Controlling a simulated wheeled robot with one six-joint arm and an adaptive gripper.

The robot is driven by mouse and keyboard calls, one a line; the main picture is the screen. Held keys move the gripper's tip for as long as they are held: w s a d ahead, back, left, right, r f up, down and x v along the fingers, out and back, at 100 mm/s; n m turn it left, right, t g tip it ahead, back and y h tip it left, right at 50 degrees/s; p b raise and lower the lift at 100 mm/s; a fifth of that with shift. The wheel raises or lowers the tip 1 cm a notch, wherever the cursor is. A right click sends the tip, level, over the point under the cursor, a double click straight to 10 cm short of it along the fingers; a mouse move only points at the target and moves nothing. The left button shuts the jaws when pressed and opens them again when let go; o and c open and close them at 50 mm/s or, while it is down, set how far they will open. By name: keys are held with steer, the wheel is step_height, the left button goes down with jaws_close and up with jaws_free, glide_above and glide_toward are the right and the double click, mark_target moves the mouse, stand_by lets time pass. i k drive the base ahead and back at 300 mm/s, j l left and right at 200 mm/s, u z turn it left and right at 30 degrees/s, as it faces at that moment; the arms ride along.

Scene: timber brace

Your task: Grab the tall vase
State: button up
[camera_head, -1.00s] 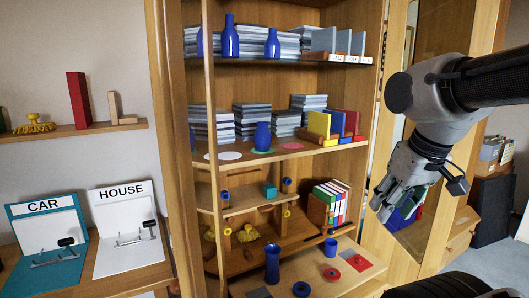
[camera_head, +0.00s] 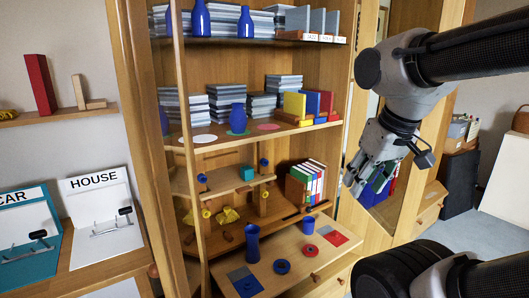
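A tall blue vase (camera_head: 252,243) stands upright on the low pulled-out board at the front of the cabinet. Blue bottle-shaped vases also stand on the top shelf (camera_head: 245,22), and a rounder blue vase (camera_head: 238,118) stands on the middle shelf. My gripper (camera_head: 362,190) hangs at the right of the cabinet, in front of the glass door. Its fingers look apart with nothing held between them. It is well to the right of the tall blue vase and above it, touching no vase.
The low board (camera_head: 290,262) also holds a small blue cup (camera_head: 308,225), a blue ring (camera_head: 282,267), a red ring (camera_head: 310,250) and flat squares. A wooden upright (camera_head: 184,150) stands at the cabinet's left front. CAR and HOUSE boards (camera_head: 97,215) stand at left. Floor shows at right.

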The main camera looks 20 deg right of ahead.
mark_target(252, 230)
steer(key=l+u, duration=0.35)
steer(key=k+l+u, duration=0.1)
steer(key=l+u, duration=0.25)
steer(key=k+l+u, duration=0.1)
steer(key=l+u, duration=0.25)
steer(key=l, duration=0.15)
